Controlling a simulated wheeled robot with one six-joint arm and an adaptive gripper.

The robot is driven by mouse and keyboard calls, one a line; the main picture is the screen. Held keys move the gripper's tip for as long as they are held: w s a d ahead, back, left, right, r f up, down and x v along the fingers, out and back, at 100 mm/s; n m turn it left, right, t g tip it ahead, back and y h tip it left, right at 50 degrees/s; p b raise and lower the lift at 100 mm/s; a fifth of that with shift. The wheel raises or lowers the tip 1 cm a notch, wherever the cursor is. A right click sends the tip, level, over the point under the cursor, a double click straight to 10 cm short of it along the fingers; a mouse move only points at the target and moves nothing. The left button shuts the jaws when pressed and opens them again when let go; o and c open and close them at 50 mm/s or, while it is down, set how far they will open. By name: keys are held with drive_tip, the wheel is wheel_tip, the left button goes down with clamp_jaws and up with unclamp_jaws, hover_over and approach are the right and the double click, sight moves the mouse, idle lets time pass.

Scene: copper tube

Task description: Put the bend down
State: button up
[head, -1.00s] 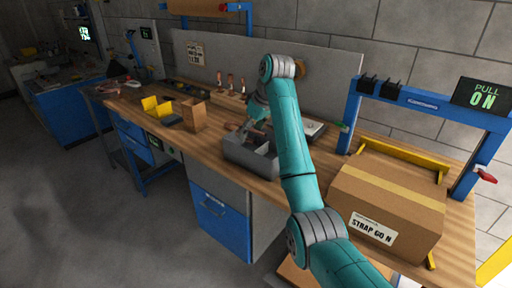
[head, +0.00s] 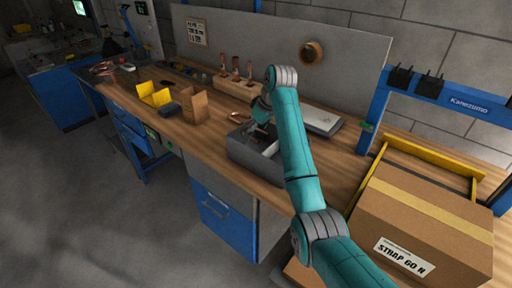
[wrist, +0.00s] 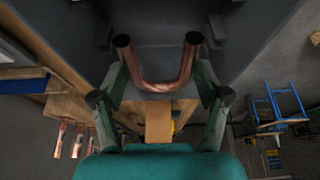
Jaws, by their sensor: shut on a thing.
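The bend is a U-shaped copper tube (wrist: 157,86), with its two open ends toward the top of the wrist view. My gripper (wrist: 160,94) is shut on it, with a finger at each side of the U. A grey divided bin (head: 254,158) stands on the wooden bench in the head view, and my gripper (head: 262,112) is over it. Grey surfaces of the bin (wrist: 170,20) fill the upper middle of the wrist view behind the bend. My arm hides part of the bin, and I cannot tell how far the bend is from it.
A wooden block (head: 237,88) with three upright copper pieces stands behind the bin. A cardboard box (head: 194,106) and yellow bin (head: 153,94) stand to the left. A large carton (head: 420,215) and blue frame (head: 420,97) are on the right. Bare bench lies left of the bin.

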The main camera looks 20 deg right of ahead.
drive_tip(key=shift+f, duration=3.65)
drive_tip(key=shift+f, duration=0.15)
drive_tip(key=o, duration=0.9)
drive_tip(key=v, duration=1.2)
drive_tip(key=shift+a+r, duration=0.1)
drive_tip(key=shift+r, duration=0.1)
